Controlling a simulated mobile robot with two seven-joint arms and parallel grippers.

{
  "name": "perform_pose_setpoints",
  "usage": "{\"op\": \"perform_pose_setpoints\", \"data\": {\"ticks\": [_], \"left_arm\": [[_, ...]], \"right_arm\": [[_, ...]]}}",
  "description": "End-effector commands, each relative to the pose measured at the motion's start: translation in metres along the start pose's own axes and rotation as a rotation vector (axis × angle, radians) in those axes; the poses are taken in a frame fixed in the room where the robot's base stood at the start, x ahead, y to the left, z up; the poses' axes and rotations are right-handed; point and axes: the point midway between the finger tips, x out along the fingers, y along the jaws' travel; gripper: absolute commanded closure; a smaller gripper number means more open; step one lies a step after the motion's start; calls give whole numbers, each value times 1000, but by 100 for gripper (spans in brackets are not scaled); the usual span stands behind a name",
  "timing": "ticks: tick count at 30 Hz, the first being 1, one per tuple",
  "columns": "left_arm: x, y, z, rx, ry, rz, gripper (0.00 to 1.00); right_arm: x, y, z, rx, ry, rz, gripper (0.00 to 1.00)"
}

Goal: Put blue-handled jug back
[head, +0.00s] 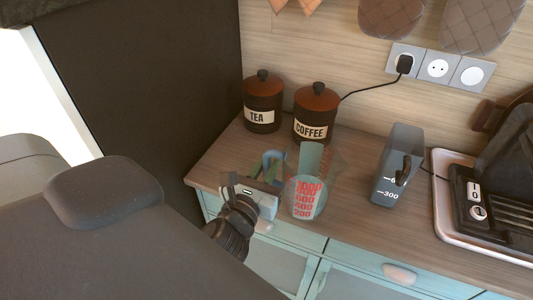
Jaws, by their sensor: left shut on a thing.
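The blue-handled jug (306,198) is clear with red measuring numbers, near the front edge of the counter in the head view. Its blue handle (273,166) is on its left side, partly hidden by my gripper. My left gripper (262,190) is shut on the jug at the handle side. The jug looks upright; I cannot tell whether its base touches the counter. A pale teal upright piece (311,157) shows just behind the jug. My right gripper is not in view.
The tea canister (262,103) and coffee canister (316,115) stand at the back. A grey measuring container (398,165) is to the right, beside a tray (443,217) bearing a black appliance (501,190). A cord (366,91) runs from the socket. Counter between jug and grey container is clear.

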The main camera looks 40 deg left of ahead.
Motion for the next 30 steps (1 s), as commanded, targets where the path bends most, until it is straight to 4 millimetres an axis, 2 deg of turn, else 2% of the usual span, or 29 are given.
{"op": "perform_pose_setpoints", "data": {"ticks": [6, 12, 23, 27, 30], "left_arm": [[44, 23, 0, 0, -8, 1, 100], [71, 37, -5, -1, -5, 1, 100], [81, 42, -7, -1, -3, -1, 100], [92, 48, -8, -1, -4, 1, 100], [90, 47, -24, -1, 3, 1, 100]], "right_arm": [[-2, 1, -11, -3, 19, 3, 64], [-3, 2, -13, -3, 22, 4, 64], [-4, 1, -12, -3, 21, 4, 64], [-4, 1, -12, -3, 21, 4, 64], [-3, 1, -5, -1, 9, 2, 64]]}}
